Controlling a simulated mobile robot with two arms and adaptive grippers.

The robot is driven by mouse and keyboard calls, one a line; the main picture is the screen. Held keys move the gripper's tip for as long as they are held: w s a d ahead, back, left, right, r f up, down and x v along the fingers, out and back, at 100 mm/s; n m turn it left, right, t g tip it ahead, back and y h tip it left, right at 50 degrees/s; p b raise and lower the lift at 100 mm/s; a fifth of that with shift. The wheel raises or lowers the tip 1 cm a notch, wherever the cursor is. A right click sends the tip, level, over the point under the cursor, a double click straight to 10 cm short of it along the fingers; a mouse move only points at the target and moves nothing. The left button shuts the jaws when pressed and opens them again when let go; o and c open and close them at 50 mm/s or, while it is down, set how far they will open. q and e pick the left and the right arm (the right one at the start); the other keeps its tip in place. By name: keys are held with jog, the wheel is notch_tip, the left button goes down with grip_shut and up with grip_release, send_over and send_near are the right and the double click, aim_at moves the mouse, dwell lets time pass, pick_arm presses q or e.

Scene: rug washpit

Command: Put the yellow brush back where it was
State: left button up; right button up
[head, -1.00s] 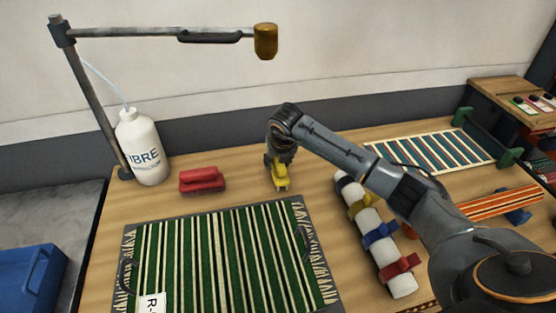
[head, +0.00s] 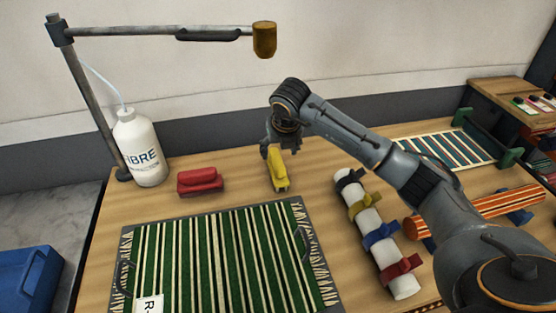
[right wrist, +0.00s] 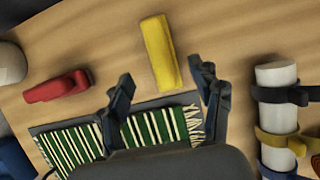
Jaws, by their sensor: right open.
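The yellow brush (head: 278,170) rests on the wooden table, behind the top right corner of the green striped rug and to the right of a red brush. It also shows whole in the right wrist view (right wrist: 160,52), lying beyond my fingers. My right gripper (head: 268,146) is above and just behind the yellow brush in the head view. In the right wrist view its two fingers (right wrist: 166,82) stand wide apart with nothing between them. The gripper is open and apart from the brush. My left gripper is not in view.
The red brush (head: 200,181) and a white bottle (head: 140,150) stand to the left. The green striped rug (head: 220,255) lies in front. A white roll with coloured straps (head: 372,236) is to the right. A lamp-like arm (head: 160,32) hangs over the back left.

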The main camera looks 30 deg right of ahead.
jog(key=shift+v, duration=2.25)
